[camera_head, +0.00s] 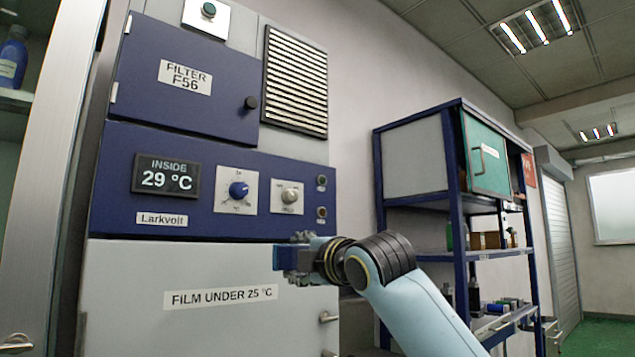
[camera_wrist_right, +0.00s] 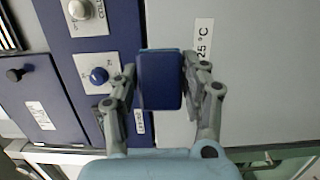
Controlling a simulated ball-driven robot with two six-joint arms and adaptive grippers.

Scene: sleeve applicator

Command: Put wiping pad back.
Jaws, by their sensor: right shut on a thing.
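My right gripper (camera_head: 300,258) is raised in front of the machine, just below its blue control panel. It is shut on a blue block (camera_wrist_right: 160,80), which looks like the wiping pad. Both fingers of the right gripper (camera_wrist_right: 160,92) press on its sides in the right wrist view. The pad also shows as a small blue piece in the head view (camera_head: 278,257), partly covered by the gripper. My left gripper is in neither view.
The machine has a control panel (camera_head: 215,222) with a 29 °C display, knobs and a lower door (camera_head: 200,325) marked FILM UNDER 25 °C. A blue-framed shelf rack (camera_head: 455,240) with several items stands to the right. A cabinet with a blue bottle (camera_head: 13,58) is at left.

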